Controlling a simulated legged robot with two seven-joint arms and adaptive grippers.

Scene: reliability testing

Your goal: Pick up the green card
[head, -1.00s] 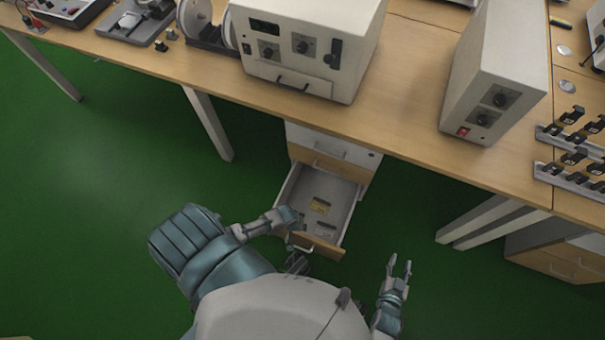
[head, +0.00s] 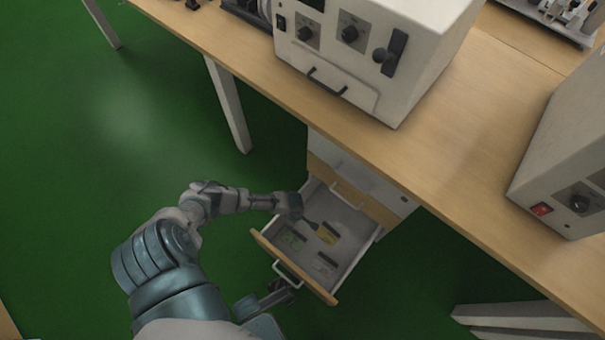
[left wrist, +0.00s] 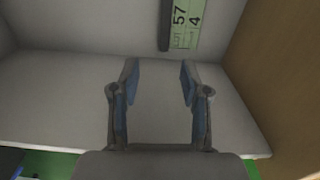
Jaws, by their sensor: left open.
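My left gripper (head: 314,224) reaches over the drawer from the left. In the left wrist view the left gripper (left wrist: 157,75) is open, nothing is between its fingers, and the card lies beyond the fingertips. A dark jointed part of mine (head: 275,294) is by the drawer handle; I cannot tell whether it is my right gripper.
The drawer's wooden front (left wrist: 282,85) rises at the right in the wrist view. The desk top (head: 440,130) with a white instrument (head: 370,50) overhangs behind the drawer.

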